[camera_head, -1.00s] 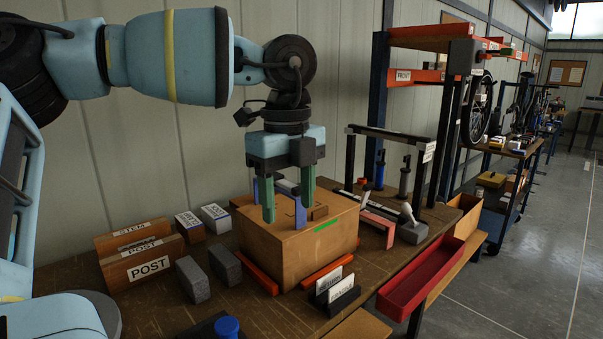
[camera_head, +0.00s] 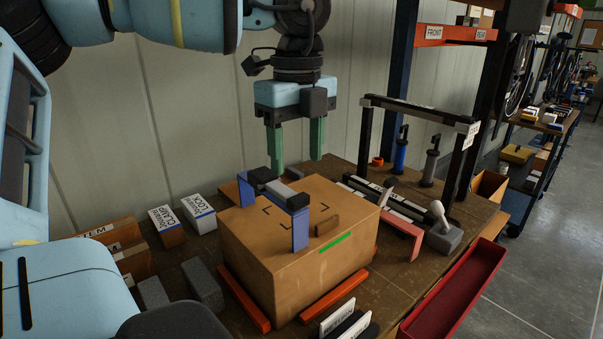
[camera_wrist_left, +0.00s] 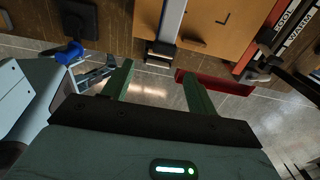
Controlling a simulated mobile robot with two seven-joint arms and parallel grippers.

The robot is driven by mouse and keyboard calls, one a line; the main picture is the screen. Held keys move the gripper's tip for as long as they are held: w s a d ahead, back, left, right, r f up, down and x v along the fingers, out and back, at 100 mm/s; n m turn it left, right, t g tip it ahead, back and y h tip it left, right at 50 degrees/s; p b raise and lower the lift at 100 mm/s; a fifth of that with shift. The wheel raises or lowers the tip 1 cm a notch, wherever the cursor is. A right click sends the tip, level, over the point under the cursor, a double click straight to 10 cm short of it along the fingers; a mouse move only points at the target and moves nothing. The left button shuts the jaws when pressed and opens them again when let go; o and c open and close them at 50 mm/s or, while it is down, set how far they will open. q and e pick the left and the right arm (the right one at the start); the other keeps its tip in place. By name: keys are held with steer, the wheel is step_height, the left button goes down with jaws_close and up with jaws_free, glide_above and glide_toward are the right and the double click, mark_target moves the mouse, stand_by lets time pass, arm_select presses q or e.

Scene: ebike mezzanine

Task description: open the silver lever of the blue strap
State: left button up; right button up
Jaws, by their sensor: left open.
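The blue strap (camera_head: 300,230) runs over a wooden box (camera_head: 260,262) on the workbench, with its ends bent down. On top of it sits a dark buckle with a silver lever (camera_head: 280,190), which looks folded flat along the strap. My left gripper (camera_head: 296,158) hangs fingers-down above and behind the strap, open, empty and apart from it. In the left wrist view the open fingers (camera_wrist_left: 158,88) are below the blue strap (camera_wrist_left: 172,18) in the picture, with a grey buckle piece (camera_wrist_left: 162,52) at its end. My right gripper is not in view.
A pink-red bracket (camera_head: 403,232) and a grey toggle block (camera_head: 444,232) stand right of the box. A black frame (camera_head: 460,165) rises behind them. Labelled blocks (camera_head: 185,218) stand left, orange rails (camera_head: 335,295) flank the box, and a red tray (camera_head: 455,295) is at front right.

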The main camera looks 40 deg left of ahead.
mark_target(298, 196)
arm_select(q)
steer(key=shift+w+a, duration=0.4)
steer(key=shift+w, duration=0.05)
steer(key=shift+s+d, duration=0.1)
steer(key=shift+s, duration=0.05)
steer(key=shift+f, duration=0.3)
steer(key=shift+f+p, duration=0.4)
steer(key=shift+f, duration=3.1)
jaws_close()
